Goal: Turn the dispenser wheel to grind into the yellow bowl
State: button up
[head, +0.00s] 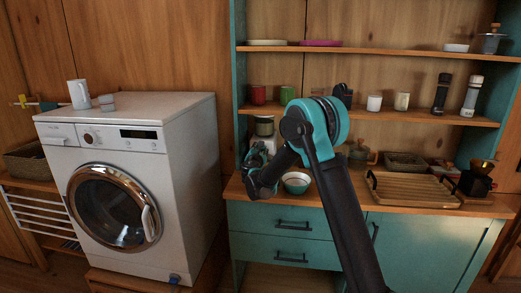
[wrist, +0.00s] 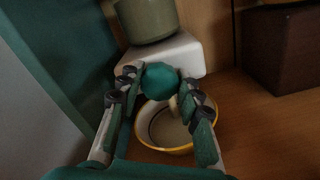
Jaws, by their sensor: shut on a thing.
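The dispenser (wrist: 190,52) has a white body with a grey-green container on top. In the head view its upper part (head: 264,127) shows on the counter behind my arm. Its teal round wheel (wrist: 161,76) sits at the front, between my fingers. My gripper (wrist: 158,80) is shut on the wheel, one finger at each side. The yellow bowl (wrist: 207,121), yellow at the rim and pale inside, stands below the wheel, partly covered by the wheel and right finger.
A dark box (wrist: 283,48) stands right of the dispenser, and a teal cabinet side (wrist: 70,45) is close on the left. A wooden tray (head: 410,190) lies farther right on the counter. A washing machine (head: 130,180) stands left of the cabinet.

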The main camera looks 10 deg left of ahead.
jog(key=m, duration=0.4)
jog(key=shift+d+m, duration=0.1)
jog(key=shift+m, duration=1.6)
jog(key=shift+f, duration=0.1)
jog(key=o, duration=1.2)
jog(key=shift+c, duration=0.2)
jog(key=shift+s, duration=0.1)
jog(key=s, duration=1.2)
jog(key=shift+a, duration=0.2)
